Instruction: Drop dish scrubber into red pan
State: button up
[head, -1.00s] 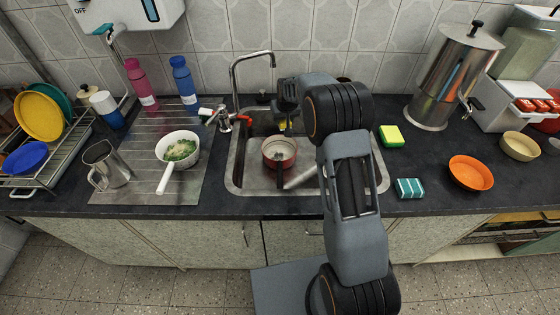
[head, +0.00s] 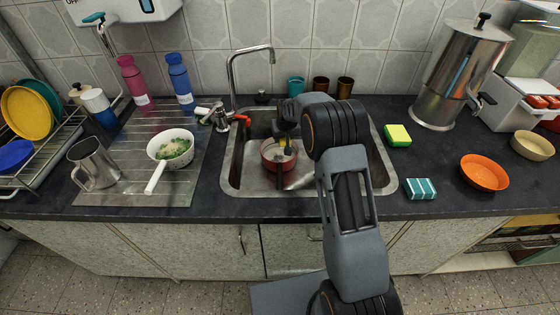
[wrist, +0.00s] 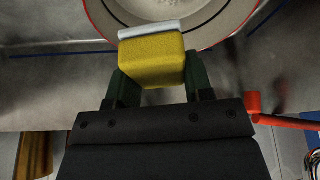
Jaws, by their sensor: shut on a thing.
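The dish scrubber, a yellow block with a white layer (wrist: 155,62), is held between the two dark green fingers of my gripper (wrist: 153,85) in the wrist view. My gripper (head: 284,138) is shut on it over the sink in the head view, where a bit of yellow shows below the fingers. The red pan (head: 270,162) sits in the sink basin below the gripper, its dark handle toward the front. In the wrist view the pan's pale inside and red rim (wrist: 215,30) lie just beyond the scrubber. Whether the scrubber touches the pan, I cannot tell.
The tap (head: 234,75) rises behind the basin, with a red lever (head: 241,119) left of my gripper. Three tumblers (head: 321,86) stand behind the sink.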

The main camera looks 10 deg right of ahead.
jog(key=shift+f, duration=0.4)
jog(key=o, duration=0.9)
jog(key=shift+r, duration=0.1)
jog(key=v, duration=1.3)
jog(key=shift+s+r+p, duration=0.15)
jog(key=shift+r+p, duration=0.2)
